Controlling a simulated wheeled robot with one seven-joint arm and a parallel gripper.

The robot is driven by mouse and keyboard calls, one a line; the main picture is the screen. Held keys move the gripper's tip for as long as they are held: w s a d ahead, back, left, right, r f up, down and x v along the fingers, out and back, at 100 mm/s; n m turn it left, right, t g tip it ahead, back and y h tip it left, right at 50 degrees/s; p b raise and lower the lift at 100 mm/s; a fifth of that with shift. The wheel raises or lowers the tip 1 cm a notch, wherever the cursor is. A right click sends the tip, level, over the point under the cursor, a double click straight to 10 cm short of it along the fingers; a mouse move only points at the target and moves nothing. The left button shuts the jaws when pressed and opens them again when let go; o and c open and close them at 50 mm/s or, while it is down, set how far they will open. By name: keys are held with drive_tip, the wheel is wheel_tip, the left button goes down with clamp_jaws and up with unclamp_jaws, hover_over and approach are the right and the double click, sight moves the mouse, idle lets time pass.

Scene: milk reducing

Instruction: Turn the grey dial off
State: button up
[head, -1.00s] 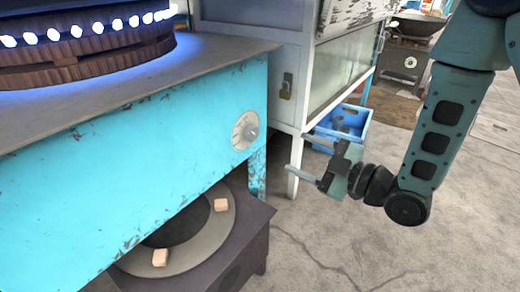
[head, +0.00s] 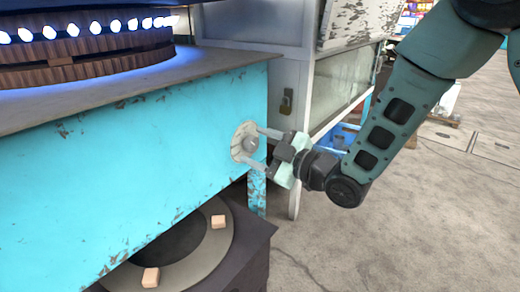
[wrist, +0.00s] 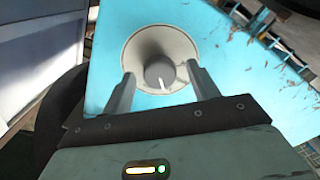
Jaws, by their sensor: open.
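The grey dial (head: 245,142) is on the right end of the turquoise stove front (head: 130,170). It has a round light grey plate and a raised knob with a white mark, clear in the wrist view (wrist: 159,72). My gripper (head: 254,149) is open at the dial, with one finger above the knob and one below it in the head view. In the wrist view my gripper (wrist: 160,80) has its fingers on the left and right of the knob, with gaps showing. I cannot tell whether the fingertips touch the plate.
A burner (head: 85,55) with a ring of glowing flames sits on the stove top at upper left. A dark lower stove (head: 245,245) with two small blocks stands below. A grey cabinet (head: 290,90) is behind the dial, and a blue crate (head: 338,135) is partly hidden.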

drive_tip(key=shift+c, duration=0.3)
drive_tip(key=c, duration=0.9)
drive_tip(key=shift+c, duration=0.2)
drive_tip(key=m+p, duration=0.2)
drive_tip(key=m, duration=0.1)
drive_tip(key=shift+r+m, duration=0.1)
drive_tip(key=shift+m, duration=0.2)
drive_tip(key=shift+m+p, duration=1.35)
drive_tip(key=shift+m, duration=0.85)
drive_tip(key=o, duration=1)
